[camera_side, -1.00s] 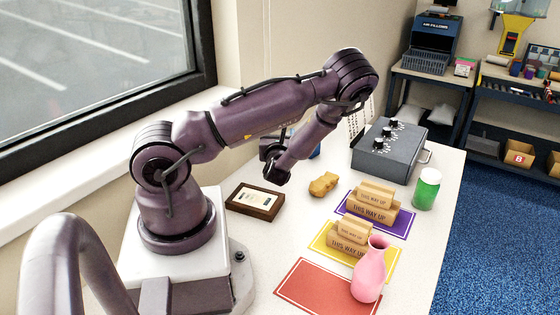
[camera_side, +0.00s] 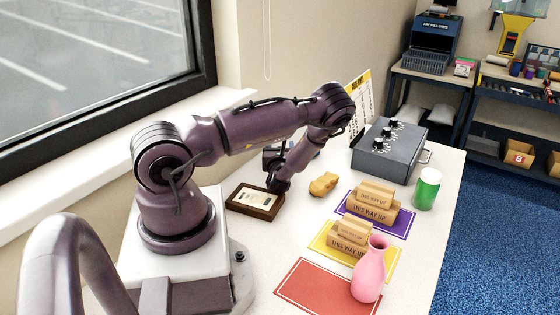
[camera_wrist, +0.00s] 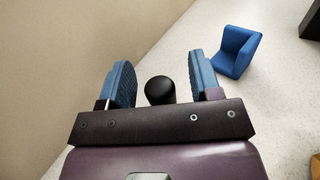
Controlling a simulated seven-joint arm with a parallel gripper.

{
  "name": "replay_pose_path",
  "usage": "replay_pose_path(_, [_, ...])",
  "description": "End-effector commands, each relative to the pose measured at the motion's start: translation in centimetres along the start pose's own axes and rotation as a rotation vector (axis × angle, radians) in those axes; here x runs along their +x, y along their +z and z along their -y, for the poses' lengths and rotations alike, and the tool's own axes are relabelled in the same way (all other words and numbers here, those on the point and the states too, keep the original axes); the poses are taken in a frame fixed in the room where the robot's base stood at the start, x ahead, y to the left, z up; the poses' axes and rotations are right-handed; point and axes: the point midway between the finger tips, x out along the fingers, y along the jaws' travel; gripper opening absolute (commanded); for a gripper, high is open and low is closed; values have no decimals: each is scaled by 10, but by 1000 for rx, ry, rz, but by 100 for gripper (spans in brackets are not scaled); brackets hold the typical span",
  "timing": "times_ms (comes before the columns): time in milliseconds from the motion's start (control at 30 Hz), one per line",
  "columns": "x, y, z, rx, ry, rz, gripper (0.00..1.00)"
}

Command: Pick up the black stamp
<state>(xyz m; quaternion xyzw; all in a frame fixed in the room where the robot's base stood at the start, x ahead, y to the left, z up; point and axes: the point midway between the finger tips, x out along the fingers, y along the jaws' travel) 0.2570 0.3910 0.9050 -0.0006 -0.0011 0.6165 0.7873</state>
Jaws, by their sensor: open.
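In the wrist view the black stamp (camera_wrist: 160,90) shows as a dark rounded top between the two blue-padded fingers of my gripper (camera_wrist: 160,82). The fingers are open, one on each side of it, with a visible gap on both sides. Its lower part is hidden behind the gripper's crossbar. In the side view my gripper (camera_side: 278,184) is low over the table behind the framed card, and the stamp is hidden there by my arm.
A blue angled block (camera_wrist: 235,52) stands right of the fingers in the wrist view. In the side view, a wooden framed card (camera_side: 255,201), a tan lump (camera_side: 323,184), stacked cartons (camera_side: 374,210) and a grey control box (camera_side: 388,153) are nearby. A pink vase (camera_side: 369,275) stands farther forward.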

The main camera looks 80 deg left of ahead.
Motion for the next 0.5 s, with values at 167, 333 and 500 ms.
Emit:
replay_pose_path(167, [10,0,0,3,-1,0,58])
replay_pose_path(333, [9,0,0,3,-1,0,56])
replay_pose_path(500, [9,0,0,2,-1,0,17])
